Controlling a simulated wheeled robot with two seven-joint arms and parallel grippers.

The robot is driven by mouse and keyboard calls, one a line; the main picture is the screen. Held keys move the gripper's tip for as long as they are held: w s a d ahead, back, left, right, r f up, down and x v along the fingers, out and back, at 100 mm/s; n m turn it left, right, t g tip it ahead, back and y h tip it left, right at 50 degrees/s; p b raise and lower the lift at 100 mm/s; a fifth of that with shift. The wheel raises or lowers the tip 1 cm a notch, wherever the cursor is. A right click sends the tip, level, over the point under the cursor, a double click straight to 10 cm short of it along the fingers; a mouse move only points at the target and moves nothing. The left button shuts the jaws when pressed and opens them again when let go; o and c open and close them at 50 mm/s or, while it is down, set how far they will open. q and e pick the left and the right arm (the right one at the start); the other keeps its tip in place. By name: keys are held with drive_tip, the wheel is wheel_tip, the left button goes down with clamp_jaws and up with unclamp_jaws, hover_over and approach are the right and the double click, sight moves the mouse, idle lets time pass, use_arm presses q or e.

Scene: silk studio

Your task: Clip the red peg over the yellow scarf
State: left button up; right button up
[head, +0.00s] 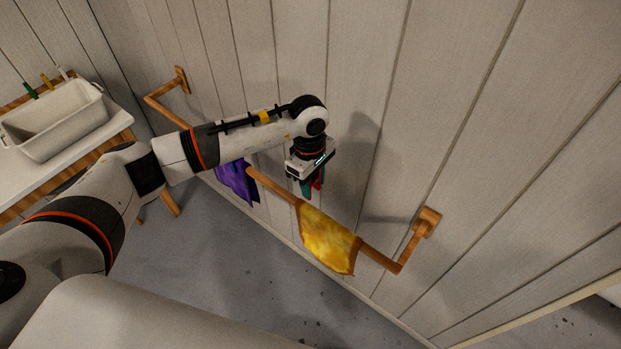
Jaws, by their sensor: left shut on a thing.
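The yellow scarf (328,241) hangs over a wooden rail (272,186) along the wall, right of the picture's middle. My left gripper (308,188) points down, above and a little left of the scarf, apart from it. It is shut on the red peg (319,181), of which only a small red part shows beside the fingers. A small teal patch shows at the fingers too; I cannot tell what it is. No peg is visible on the yellow scarf. My right gripper is out of view.
A purple cloth (237,182) hangs on the same rail further left, partly behind my arm. A wooden bracket (427,221) holds the rail's right end. A white basin (55,120) stands on a bench at left, with green (30,90) and yellow (46,81) pegs behind it.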

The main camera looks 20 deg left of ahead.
sight(313, 211)
use_arm(q)
drive_tip(key=shift+d+f, duration=0.1)
drive_tip(key=shift+f, duration=0.45)
drive_tip(key=shift+f+b, duration=0.6)
drive_tip(key=shift+f, duration=0.2)
drive_tip(key=shift+f+b, duration=0.5)
drive_tip(key=shift+f, duration=0.5)
drive_tip(key=shift+f+b, duration=0.65)
drive_tip(key=shift+f, duration=1.1)
drive_tip(key=shift+f+b, duration=1.65)
drive_tip(key=shift+b, duration=0.2)
drive_tip(key=shift+f+b, duration=0.3)
drive_tip(key=shift+b, duration=0.2)
drive_tip(key=o, duration=1)
drive_tip(key=shift+o, duration=0.2)
